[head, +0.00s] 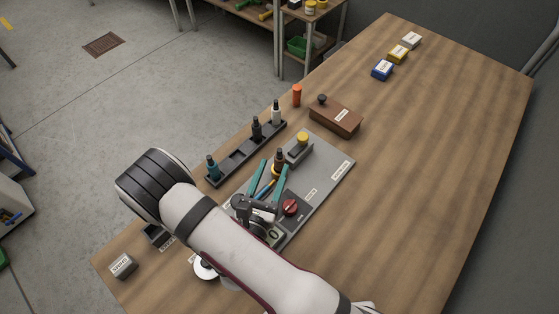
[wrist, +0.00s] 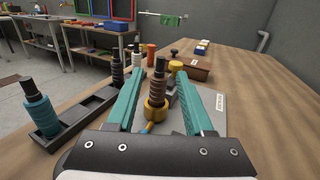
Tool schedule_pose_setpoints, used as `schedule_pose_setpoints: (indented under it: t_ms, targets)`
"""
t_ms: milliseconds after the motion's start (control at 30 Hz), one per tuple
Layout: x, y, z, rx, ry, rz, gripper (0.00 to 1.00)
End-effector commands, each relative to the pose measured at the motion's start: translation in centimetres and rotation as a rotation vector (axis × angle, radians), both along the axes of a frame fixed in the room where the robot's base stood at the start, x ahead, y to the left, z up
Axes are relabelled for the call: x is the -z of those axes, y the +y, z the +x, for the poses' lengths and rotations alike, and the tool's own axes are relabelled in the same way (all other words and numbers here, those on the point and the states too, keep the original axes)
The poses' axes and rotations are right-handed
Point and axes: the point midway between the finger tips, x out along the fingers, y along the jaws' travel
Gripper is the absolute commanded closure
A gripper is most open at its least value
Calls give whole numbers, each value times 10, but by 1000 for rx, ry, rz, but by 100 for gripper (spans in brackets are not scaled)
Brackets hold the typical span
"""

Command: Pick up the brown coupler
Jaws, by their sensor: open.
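The brown coupler (wrist: 157,88) has a ribbed brown body with a black tip and stands upright in a brass-coloured ring (wrist: 156,112). In the head view the coupler (head: 279,157) stands on the grey plate (head: 330,167). My gripper (head: 274,166) is open, with its two teal fingers on either side of the coupler. In the wrist view my gripper (wrist: 161,80) shows the coupler between the fingers, with gaps visible on both sides. The coupler's lower part sits inside the ring and is hidden.
A dark rack (head: 234,160) to the left holds a teal coupler (head: 211,168), a black one (head: 257,128) and a white one (head: 276,112). A brown box (head: 335,117), an orange cylinder (head: 297,95) and a red knob (head: 290,207) stand nearby. The table's right side is clear.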

Motion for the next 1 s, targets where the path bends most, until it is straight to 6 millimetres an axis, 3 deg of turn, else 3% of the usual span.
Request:
schedule_pose_setpoints:
  t_ms: [100,333,533,800,1000]
  targets:
    - [0,-9,19,5,-1,3,48]
    - [0,-17,41,4,-2,5,48]
    - [-1,-31,77,4,-3,5,48]
    - [-1,-33,83,0,-1,4,48]
    - [-1,-33,82,0,-1,4,84]
